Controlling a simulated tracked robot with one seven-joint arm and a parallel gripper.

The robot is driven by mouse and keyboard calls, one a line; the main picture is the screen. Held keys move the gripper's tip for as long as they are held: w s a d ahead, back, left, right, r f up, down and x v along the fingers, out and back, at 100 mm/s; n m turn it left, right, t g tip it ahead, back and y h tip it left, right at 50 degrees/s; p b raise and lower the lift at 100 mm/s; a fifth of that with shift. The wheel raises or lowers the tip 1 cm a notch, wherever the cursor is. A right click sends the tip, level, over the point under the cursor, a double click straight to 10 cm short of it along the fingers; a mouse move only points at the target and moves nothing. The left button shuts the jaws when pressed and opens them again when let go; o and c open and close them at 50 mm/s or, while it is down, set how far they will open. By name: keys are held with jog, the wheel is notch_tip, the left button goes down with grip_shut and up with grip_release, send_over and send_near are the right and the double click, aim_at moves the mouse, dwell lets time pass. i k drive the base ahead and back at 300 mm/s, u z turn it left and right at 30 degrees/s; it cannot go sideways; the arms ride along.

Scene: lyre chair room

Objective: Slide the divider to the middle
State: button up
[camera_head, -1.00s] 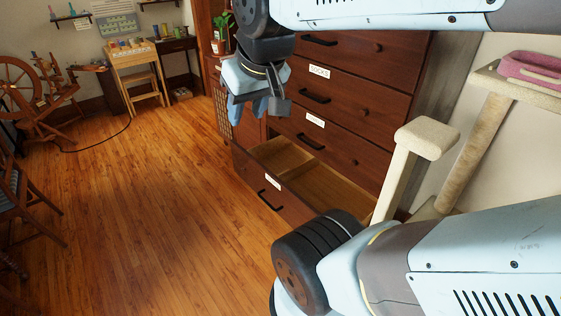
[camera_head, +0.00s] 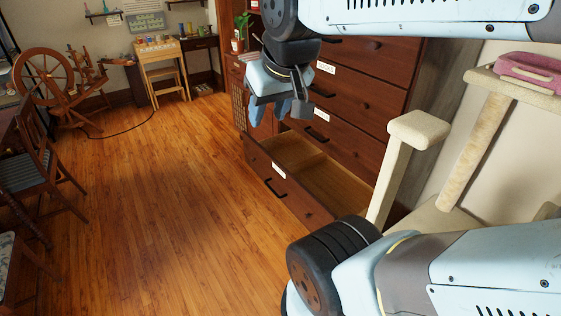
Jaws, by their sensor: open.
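The bottom drawer (camera_head: 294,197) of a dark wooden dresser is pulled open, with a black handle and a white label on its front.
The upper dresser drawers (camera_head: 352,98) are shut. A beige cat tree (camera_head: 418,130) stands close to the drawer's right. A potted plant (camera_head: 239,30) is behind my gripper. A chair (camera_head: 35,165) and spinning wheel (camera_head: 45,78) stand left. The wooden floor (camera_head: 150,220) in front is clear.

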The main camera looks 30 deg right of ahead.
aim_at(293, 167)
jog(key=u, duration=0.2)
jog(key=i, duration=1.05)
jog(key=z, duration=0.75)
